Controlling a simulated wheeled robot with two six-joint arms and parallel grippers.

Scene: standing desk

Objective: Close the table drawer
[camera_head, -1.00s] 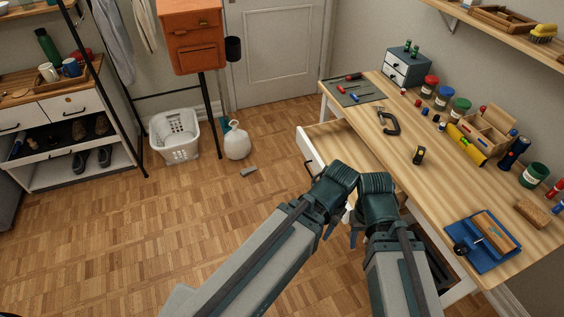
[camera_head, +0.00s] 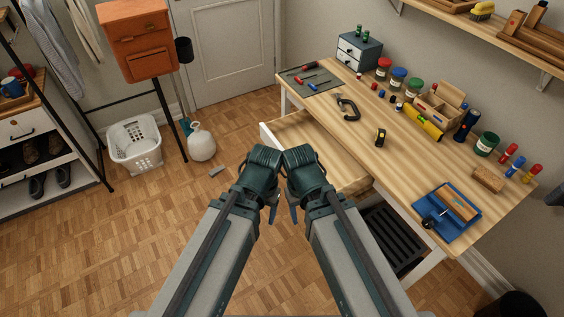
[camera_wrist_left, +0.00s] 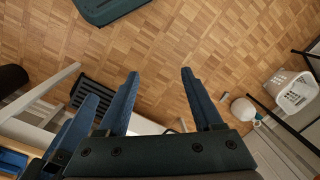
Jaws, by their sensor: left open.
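The table drawer (camera_head: 312,130) is pulled out from the near long side of the wooden table (camera_head: 405,150). Its inside is bare wood, and its white front (camera_head: 267,137) is partly hidden behind my wrists. My left gripper (camera_head: 271,209) is in front of the drawer, fingers pointing down. In the left wrist view the left gripper (camera_wrist_left: 158,74) is open, with only floor seen between its fingers. My right gripper (camera_head: 293,211) hangs close beside the left one; its jaw opening is unclear. I cannot tell whether either touches the drawer.
On the tabletop are a clamp (camera_head: 348,107), a tape measure (camera_head: 380,137), a blue tray (camera_head: 447,212), jars and a small grey drawer box (camera_head: 359,50). A white basket (camera_head: 135,145) and a jug (camera_head: 201,142) stand on the floor.

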